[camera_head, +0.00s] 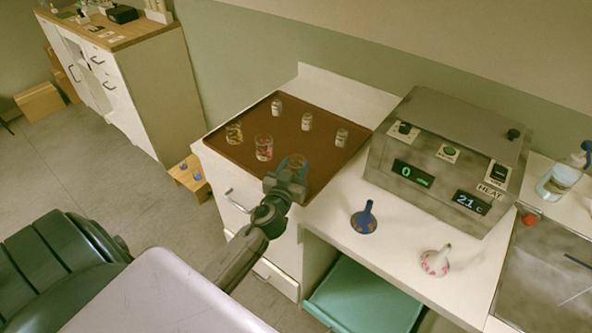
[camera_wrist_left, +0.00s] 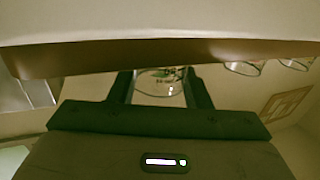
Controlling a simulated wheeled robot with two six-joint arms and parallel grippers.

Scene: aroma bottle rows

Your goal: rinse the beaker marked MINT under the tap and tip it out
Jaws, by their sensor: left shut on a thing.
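My left gripper (camera_head: 294,168) is at the front right corner of the brown mat (camera_head: 290,127), shut on a clear glass beaker (camera_head: 293,160). In the left wrist view the held beaker (camera_wrist_left: 160,84) shows between the two fingers, with bits of green in it. No marking can be read on it, and I cannot tell whether it touches the mat. A beaker with amber contents (camera_head: 234,134) and one with red contents (camera_head: 264,148) stand to its left. No tap can be made out. My right gripper is not in view.
A spray bottle (camera_head: 560,179) and a grey metal surface (camera_head: 550,275) are far right.

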